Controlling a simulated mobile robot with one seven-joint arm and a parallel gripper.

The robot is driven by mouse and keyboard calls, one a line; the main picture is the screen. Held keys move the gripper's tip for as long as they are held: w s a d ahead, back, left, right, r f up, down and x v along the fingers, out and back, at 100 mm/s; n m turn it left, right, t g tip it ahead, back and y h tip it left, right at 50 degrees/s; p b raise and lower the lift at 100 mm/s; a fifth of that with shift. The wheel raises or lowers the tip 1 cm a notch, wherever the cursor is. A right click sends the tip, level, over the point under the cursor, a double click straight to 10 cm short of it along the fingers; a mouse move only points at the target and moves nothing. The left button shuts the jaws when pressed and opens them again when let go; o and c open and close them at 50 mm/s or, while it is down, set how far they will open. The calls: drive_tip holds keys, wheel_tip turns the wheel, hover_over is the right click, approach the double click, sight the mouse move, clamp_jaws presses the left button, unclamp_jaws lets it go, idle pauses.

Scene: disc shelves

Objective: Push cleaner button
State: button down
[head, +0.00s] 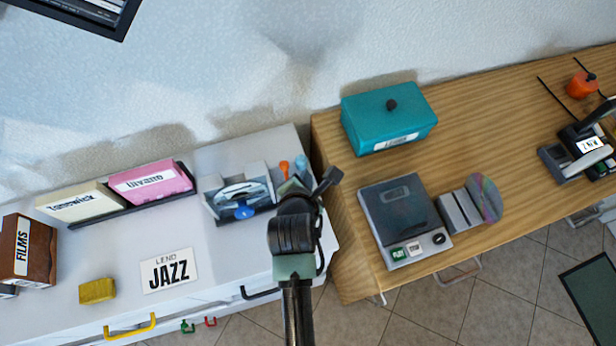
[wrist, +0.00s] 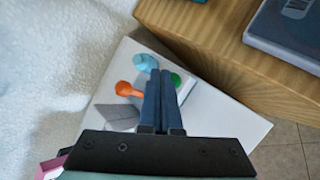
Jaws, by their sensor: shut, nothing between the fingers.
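A grey device holding a shiny disc, which looks like the cleaner (head: 212,205), sits on the white cabinet in the head view. A round blue button (head: 244,212) is at its front. Small knobs stand just right of it; an orange knob (head: 284,168) shows beside my wrist. In the wrist view my gripper (wrist: 160,72) is shut and empty. Its fingertips are above the knobs, with the orange knob (wrist: 126,89) and a blue knob (wrist: 146,62) at left and a green knob (wrist: 175,80) at right, partly hidden. I cannot tell whether the fingers touch any. The blue button is not clear in the wrist view.
A wooden table (head: 470,120) adjoins the white cabinet (head: 225,255) at right, bearing a teal box (head: 385,125) and a disc player (head: 400,215). The wall is close behind. A JAZZ card (head: 168,270), pink case (head: 150,182) and yellow block (head: 97,291) are at left.

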wheel_tip(320, 180, up, 5)
drive_tip(key=p, duration=0.5)
idle(0.4)
idle(0.6)
